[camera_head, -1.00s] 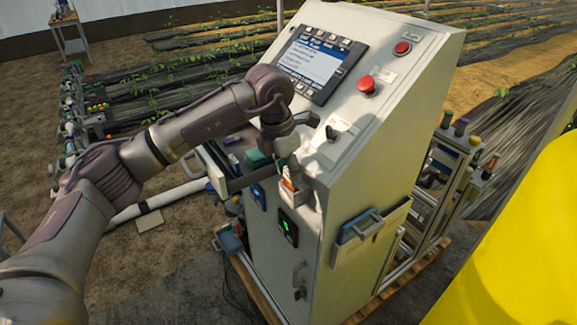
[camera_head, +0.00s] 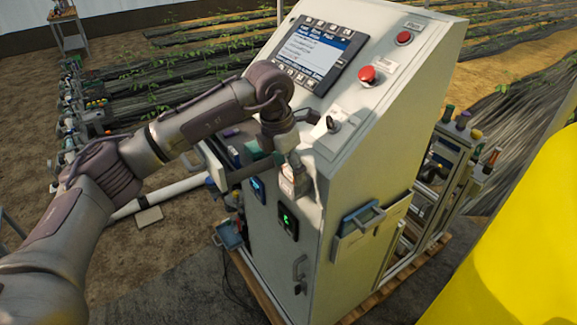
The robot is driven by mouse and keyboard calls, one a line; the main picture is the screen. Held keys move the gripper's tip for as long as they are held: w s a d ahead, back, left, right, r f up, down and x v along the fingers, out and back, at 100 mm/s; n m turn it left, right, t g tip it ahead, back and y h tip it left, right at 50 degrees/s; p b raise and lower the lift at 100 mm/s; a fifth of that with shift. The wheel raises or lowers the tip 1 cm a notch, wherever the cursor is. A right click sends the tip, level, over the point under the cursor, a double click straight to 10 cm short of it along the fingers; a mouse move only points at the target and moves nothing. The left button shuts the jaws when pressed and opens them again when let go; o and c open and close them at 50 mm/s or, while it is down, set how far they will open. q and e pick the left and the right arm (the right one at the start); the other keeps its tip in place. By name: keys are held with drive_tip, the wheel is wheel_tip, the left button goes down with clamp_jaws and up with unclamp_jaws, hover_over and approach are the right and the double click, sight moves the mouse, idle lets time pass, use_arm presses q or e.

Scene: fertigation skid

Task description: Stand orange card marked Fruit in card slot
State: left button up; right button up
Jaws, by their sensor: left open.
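My left gripper (camera_head: 290,157) points down at the front of the pale control cabinet (camera_head: 375,130), just above a small light-coloured holder (camera_head: 294,184) fixed there. The gripper is open, and its fingers are small and partly lost against the holder. I cannot make out the orange card now; the gripper or holder may hide it. I cannot tell whether the holder is the card slot or read any marking on it. My right gripper is not in view.
A shelf with small coloured items, a green one (camera_head: 256,152) among them, lies left of the holder. A screen (camera_head: 318,55) and a red button (camera_head: 366,74) sit on the sloped panel. Yellow (camera_head: 520,250) fills the lower right.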

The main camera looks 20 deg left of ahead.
use_arm(q)
drive_tip(key=shift+r, duration=0.15)
wheel_tip(320, 180, up, 11)
drive_tip(key=s+a, duration=0.1)
drive_tip(key=s, duration=0.1)
drive_tip(key=shift+a+r, duration=0.2)
idle(0.4)
